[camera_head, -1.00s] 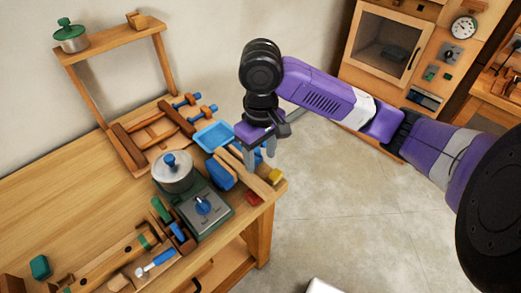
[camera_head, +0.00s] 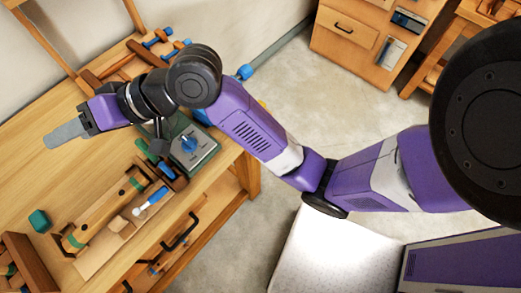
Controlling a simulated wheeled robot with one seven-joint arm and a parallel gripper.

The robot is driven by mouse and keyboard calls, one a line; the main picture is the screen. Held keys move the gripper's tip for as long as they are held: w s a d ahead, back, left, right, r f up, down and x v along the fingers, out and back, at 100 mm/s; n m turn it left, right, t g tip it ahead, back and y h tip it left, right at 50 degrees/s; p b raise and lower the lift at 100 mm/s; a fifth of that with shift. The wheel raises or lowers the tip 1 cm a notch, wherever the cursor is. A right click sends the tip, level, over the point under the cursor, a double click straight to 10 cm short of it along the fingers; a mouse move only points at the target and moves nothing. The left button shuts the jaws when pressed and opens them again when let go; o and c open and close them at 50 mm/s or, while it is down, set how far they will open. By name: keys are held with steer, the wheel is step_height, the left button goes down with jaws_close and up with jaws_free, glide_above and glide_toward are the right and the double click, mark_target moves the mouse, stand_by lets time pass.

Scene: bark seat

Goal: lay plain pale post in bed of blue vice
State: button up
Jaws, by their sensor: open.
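My gripper (camera_head: 67,133) is over the left part of the wooden bench, fingers pointing left in the picture. It is seen side-on, open, with nothing visible in it. A wooden frame with blue screw ends (camera_head: 150,46) stands at the bench's back, partly behind my arm; it may be the blue vice. A wooden bar with green bands (camera_head: 103,213) lies along the front, beside blue and green clamp-like parts (camera_head: 166,170). No plain pale post can be told for sure.
A grey-green box with a blue dial (camera_head: 190,147) stands near the bench's right end. A blue-handled tool (camera_head: 151,202) and a green block (camera_head: 39,221) lie nearer the front. A wooden rack (camera_head: 25,263) is at lower left. Bare bench top (camera_head: 35,175) surrounds the green block.

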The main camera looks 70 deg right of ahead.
steer(key=s+d+f+m+t+h, duration=0.1)
steer(key=s+f+m+t+h, duration=0.1)
steer(key=s+f+h, duration=0.5)
steer(key=s+d+f+m+t+h, duration=0.1)
steer(key=s+f+m+t, duration=0.3)
steer(key=s, duration=0.8)
steer(key=s+d+n+g, duration=0.1)
steer(key=s+d+n, duration=0.2)
steer(key=s, duration=0.5)
steer(key=s+d+n+g, duration=0.1)
steer(key=s+d+n, duration=0.3)
steer(key=s+n, duration=0.2)
steer(key=shift+s+d+r+g, duration=0.2)
steer(key=shift+s+g, duration=0.1)
steer(key=shift+s, duration=0.95)
steer(key=shift+f, duration=0.15)
step_height(320, 180, down, 3)
steer(key=b, duration=0.3)
